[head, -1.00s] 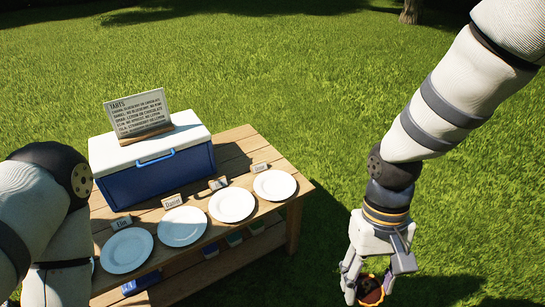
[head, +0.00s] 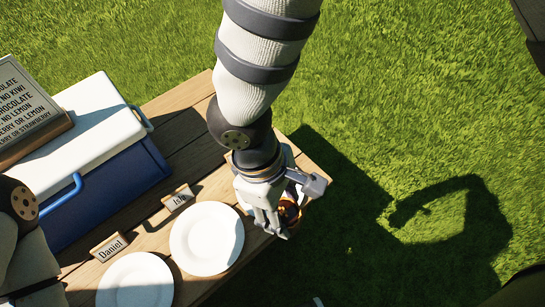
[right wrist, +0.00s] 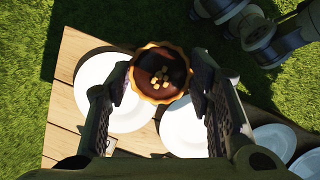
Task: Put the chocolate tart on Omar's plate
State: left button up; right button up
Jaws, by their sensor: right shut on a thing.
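My right gripper (head: 284,217) is shut on the chocolate tart (head: 289,211), held above the table's right end. In the right wrist view the tart (right wrist: 160,72) is a brown disc in a golden crust with pale bits on top, between both fingers. A white plate (right wrist: 125,112) lies below it, partly hidden by a finger. In the head view my right arm and gripper cover the rightmost place, so its plate and name card cannot be made out there. My left gripper is out of view.
White plates stand by the Daniel card (head: 110,247) and beside another card (head: 178,198), seemingly Isla's. A blue cooler (head: 110,190) with a white lid carries a sign (head: 28,105). Grass (head: 400,120) lies beyond the wooden table.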

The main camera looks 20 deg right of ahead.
jog(key=w+f+b, duration=0.1)
jog(key=w+f, duration=0.2)
jog(key=w+d+f+b, duration=0.1)
jog(key=w+f, duration=0.2)
jog(key=w, duration=0.1)
jog(key=w+f, duration=0.3)
jog(key=w, duration=0.1)
jog(key=shift+w+d+f+b, duration=0.1)
jog(key=shift+d+b, duration=0.1)
jog(key=shift+b, duration=0.2)
notch_tip(320, 180, down, 3)
jog(key=shift+r, duration=0.15)
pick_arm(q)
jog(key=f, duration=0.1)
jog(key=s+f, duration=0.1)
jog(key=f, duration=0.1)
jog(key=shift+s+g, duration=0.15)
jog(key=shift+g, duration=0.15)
pick_arm(e)
jog(key=shift+r, duration=0.1)
jog(key=o, duration=0.7)
jog(key=shift+f, duration=0.2)
jog(key=o, duration=0.5)
jog(key=shift+c, duration=0.2)
